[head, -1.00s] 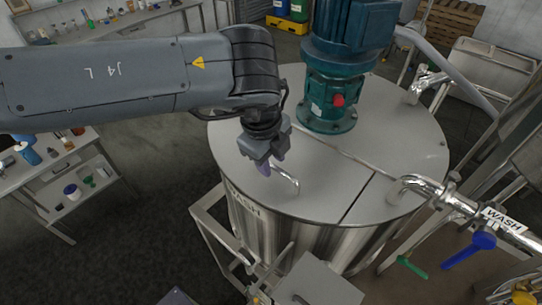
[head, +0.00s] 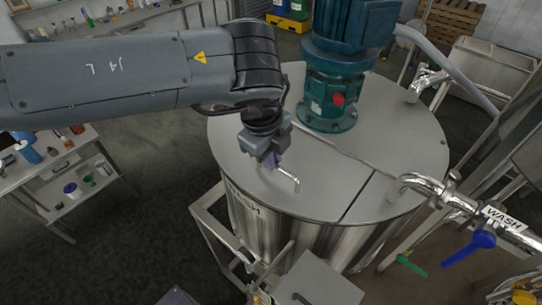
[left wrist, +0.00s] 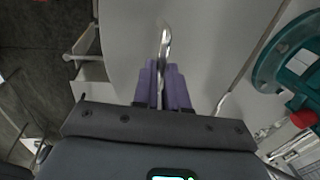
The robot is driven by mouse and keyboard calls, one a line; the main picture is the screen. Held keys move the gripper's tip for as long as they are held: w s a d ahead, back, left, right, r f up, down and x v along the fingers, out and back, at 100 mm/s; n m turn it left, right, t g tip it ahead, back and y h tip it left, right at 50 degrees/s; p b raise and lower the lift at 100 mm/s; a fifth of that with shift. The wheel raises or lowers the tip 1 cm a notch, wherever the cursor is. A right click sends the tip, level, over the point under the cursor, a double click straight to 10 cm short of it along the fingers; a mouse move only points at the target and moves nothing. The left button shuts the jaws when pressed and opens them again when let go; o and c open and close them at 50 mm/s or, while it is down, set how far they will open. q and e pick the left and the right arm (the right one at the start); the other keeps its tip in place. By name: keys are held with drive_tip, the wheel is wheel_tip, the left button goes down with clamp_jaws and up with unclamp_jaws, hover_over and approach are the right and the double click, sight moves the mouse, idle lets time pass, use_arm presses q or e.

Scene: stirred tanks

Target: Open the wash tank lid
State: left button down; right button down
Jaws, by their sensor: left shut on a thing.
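The wash tank (head: 290,235) is a round steel vessel with "WASH" on its side, standing in the middle of the head view. Its grey lid (head: 325,180) is the front-left section of the top, bounded by seams, and looks flat and closed. A bent metal handle (head: 289,177) stands on the lid near the front rim. My left gripper (head: 272,163) is shut on this handle, coming from above. In the left wrist view, the purple fingers (left wrist: 161,84) close around the handle (left wrist: 164,42), whose far end sticks out beyond them. The right gripper is not in view.
A teal motor (head: 330,105) stands on the tank top behind the lid. A steel pipe (head: 430,187) with a blue valve lever (head: 470,248) runs at the right. A small metal box (head: 318,280) is in front. A cluttered bench (head: 60,185) stands at the left.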

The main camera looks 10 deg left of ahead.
use_arm(q)
drive_tip(key=shift+w+d+r, duration=0.2)
drive_tip(key=shift+r, duration=0.5)
drive_tip(key=w+d+r, duration=0.3)
drive_tip(key=w+r, duration=0.2)
drive_tip(key=r, duration=0.2)
drive_tip(key=shift+w+d, duration=0.25)
drive_tip(key=shift+w, duration=0.15)
drive_tip(key=c, duration=1.2)
unclamp_jaws()
drive_tip(key=shift+r, duration=0.1)
drive_tip(key=shift+o, duration=0.2)
drive_tip(key=shift+r, duration=0.1)
